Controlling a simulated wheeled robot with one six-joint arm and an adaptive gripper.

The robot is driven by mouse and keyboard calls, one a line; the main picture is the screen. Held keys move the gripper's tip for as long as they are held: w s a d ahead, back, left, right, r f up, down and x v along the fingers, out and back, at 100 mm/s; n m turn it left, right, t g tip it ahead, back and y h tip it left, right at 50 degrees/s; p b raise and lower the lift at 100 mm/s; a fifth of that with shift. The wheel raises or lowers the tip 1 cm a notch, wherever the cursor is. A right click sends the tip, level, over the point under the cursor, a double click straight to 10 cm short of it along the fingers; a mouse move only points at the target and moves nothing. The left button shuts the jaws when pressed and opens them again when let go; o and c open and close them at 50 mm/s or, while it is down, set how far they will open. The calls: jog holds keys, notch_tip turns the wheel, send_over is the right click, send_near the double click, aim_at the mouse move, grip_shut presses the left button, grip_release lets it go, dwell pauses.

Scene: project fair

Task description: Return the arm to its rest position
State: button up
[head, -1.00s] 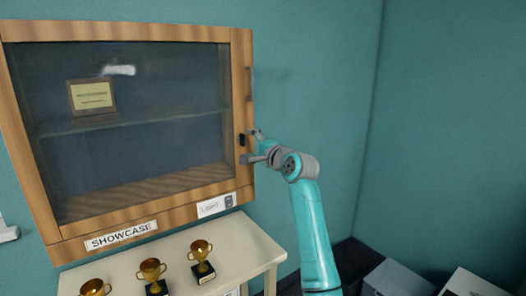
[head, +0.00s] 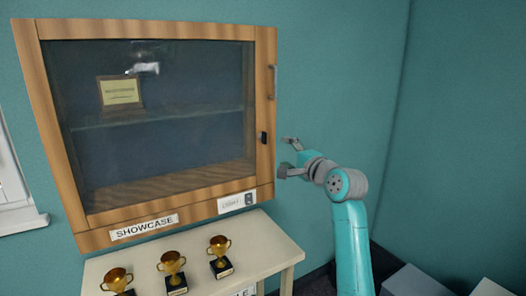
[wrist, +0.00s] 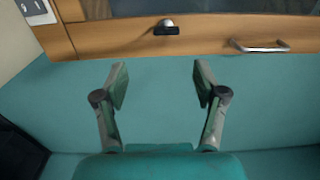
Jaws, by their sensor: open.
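My gripper (head: 290,158) is open and empty in the head view, just right of the showcase's right edge and apart from it. In the wrist view my gripper (wrist: 160,88) shows two spread fingers with nothing between them, in front of the teal wall. The showcase (head: 150,218) is a wooden wall cabinet with a closed glass front. Its metal handle (head: 271,82) and a dark lock (head: 264,138) are on the right frame. The handle (wrist: 258,47) and lock (wrist: 167,28) also show in the wrist view.
A pale table (head: 262,243) stands below the showcase with several gold trophies (head: 172,264) on it. A plaque (head: 120,92) stands inside on the shelf. A small switch panel (head: 237,202) is on the lower frame. Grey boxes (head: 408,281) are on the floor at right.

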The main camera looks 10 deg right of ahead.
jog(key=s+f+n+h, duration=0.1)
jog(key=s+f, duration=0.5)
jog(key=f, duration=0.5)
jog(key=s+a+f+n+h, duration=0.1)
jog(key=s+f+h, duration=0.1)
jog(key=s+f, duration=0.65)
jog(key=s+f+h, duration=0.1)
jog(key=s+f, duration=0.2)
jog(key=f, duration=1)
jog(key=s+a+f+n+g+h, duration=0.1)
jog(key=s+f+n, duration=0.1)
jog(key=s+f, duration=0.5)
jog(key=s+f+n, duration=0.2)
jog(key=s+f, duration=0.1)
jog(key=s, duration=0.8)
jog(key=s+r+n, duration=0.2)
jog(key=s+n, duration=0.1)
jog(key=s, duration=0.8)
jog(key=s+a+r+n+g, duration=0.1)
jog(key=s+r+n, duration=0.1)
jog(key=s, duration=0.8)
jog(key=s+a+r+n, duration=0.1)
jog(key=s+r+n, duration=0.1)
jog(key=s, duration=0.9)
jog(key=shift+s+n+h, duration=0.3)
jog(key=shift+s+n, duration=0.05)
jog(key=shift+n, duration=0.45)
jog(key=shift+r, duration=0.1)
